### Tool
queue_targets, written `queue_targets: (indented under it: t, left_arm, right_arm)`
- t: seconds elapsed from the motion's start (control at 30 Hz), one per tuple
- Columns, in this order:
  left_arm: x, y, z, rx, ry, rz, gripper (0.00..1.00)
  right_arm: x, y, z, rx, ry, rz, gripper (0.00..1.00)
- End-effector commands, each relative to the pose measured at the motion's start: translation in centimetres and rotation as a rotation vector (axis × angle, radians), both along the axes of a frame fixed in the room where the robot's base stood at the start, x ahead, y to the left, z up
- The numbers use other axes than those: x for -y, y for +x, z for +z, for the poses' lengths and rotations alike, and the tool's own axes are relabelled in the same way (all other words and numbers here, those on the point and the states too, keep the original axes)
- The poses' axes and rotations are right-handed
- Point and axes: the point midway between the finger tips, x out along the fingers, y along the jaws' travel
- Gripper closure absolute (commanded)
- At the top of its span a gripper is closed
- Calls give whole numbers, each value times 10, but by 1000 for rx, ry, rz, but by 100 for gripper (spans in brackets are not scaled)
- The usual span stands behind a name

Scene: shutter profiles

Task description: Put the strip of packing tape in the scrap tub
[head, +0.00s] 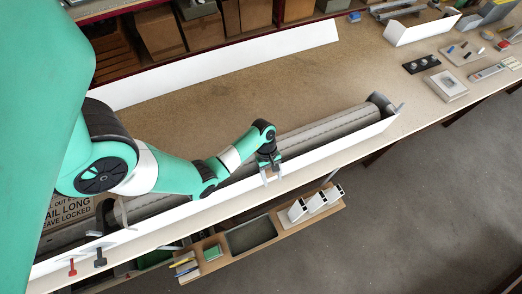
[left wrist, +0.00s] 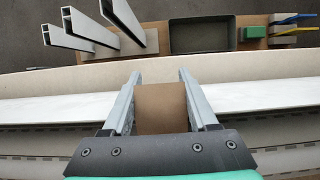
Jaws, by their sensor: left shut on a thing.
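My left gripper (head: 271,174) is over the white front edge of the bench, pointing down. In the left wrist view my left gripper (left wrist: 155,82) is shut on a brown strip of packing tape (left wrist: 161,108), held flat between its two fingers. An open, dark grey rectangular tub (head: 250,237), which looks like the scrap tub, sits in the wooden tray below the front of the bench. It also shows beyond the fingertips in the left wrist view (left wrist: 203,20), slightly right of the gripper. It looks empty. My right gripper is not in view.
The wooden tray (head: 285,228) also holds pale hollow profiles (head: 317,201) right of the tub, and a green block (head: 212,252) and several pens left of it. A long grey shutter roll (head: 325,130) lies behind the white front profile. Bare bench lies behind the roll.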

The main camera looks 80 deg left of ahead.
Motion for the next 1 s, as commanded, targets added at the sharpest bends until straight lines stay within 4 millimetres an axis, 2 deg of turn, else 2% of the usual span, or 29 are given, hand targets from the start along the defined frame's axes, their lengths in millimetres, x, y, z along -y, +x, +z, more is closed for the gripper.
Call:
queue_targets:
  t: [0.03,0.07,0.37,0.57,0.9,1.0]
  left_arm:
    - [0,0,0,0,0,0,92]
    - [0,0,0,0,0,0,100]
    - [0,0,6,2,1,0,100]
    - [-1,1,32,4,2,0,100]
    - [39,40,95,6,2,-7,100]
    - [59,60,104,4,0,-8,100]
  right_arm:
    - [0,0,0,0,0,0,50]
    - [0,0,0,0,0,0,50]
    - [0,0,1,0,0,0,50]
    - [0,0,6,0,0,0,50]
    - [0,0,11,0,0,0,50]
    - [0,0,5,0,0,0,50]
